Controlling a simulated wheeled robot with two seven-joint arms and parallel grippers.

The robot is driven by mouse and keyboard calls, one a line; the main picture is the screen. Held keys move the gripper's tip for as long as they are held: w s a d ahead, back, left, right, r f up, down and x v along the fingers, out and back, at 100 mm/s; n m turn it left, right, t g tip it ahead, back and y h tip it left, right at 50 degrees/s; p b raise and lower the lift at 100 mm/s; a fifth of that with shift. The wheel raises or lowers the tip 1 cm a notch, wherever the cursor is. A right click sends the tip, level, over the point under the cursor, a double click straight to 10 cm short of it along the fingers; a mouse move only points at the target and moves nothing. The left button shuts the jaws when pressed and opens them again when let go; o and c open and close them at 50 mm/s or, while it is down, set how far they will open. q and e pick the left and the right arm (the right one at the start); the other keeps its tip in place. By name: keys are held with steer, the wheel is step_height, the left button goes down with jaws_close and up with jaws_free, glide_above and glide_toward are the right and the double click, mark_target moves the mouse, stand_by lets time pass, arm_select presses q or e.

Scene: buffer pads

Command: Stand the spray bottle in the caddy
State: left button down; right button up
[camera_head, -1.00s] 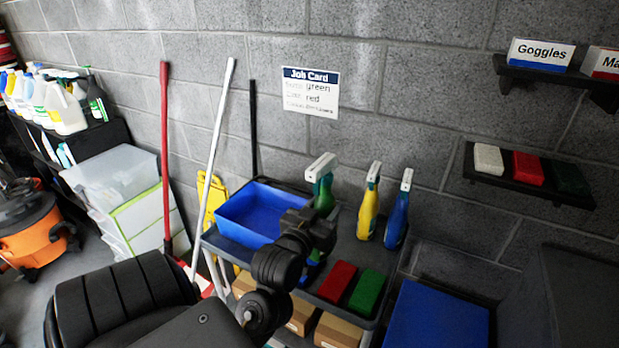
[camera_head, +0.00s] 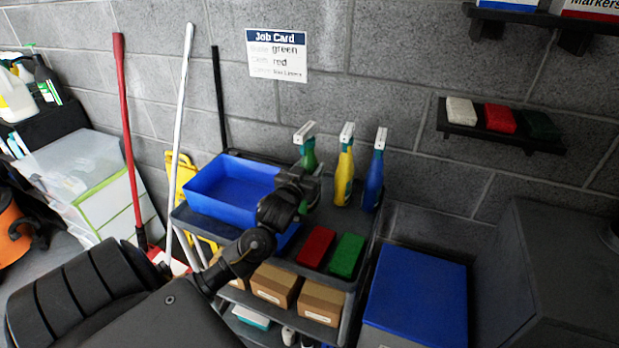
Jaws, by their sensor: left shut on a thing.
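The green spray bottle (camera_head: 308,158) with a white trigger head is upright near the back of the grey cart's top. My left gripper (camera_head: 309,188) is shut on its body and hides part of it. I cannot tell whether its base touches the cart. The caddy, a blue open bin (camera_head: 207,207), sits just left of the gripper on the same cart and looks empty where its inside shows. My left arm covers part of its front. My right gripper is not in view.
A yellow spray bottle (camera_head: 344,178) and a blue one (camera_head: 373,184) stand right of the green one. Red (camera_head: 316,246) and green (camera_head: 347,256) pads lie in front. Cardboard boxes (camera_head: 274,284) sit below. A blue-topped block (camera_head: 418,287) stands right. A job card (camera_head: 277,55) hangs behind.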

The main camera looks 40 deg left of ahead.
arm_select(q)
steer(key=shift+w+a+f, duration=0.2)
steer(key=shift+w+f, duration=0.05)
steer(key=shift+f, duration=0.25)
steer(key=shift+f+p, duration=0.5)
steer(key=shift+f, duration=0.85)
steer(key=c, duration=1.1)
jaws_free()
steer(key=shift+f, duration=0.2)
steer(key=o, duration=0.4)
steer(key=shift+c, duration=0.2)
steer(key=shift+r, duration=0.1)
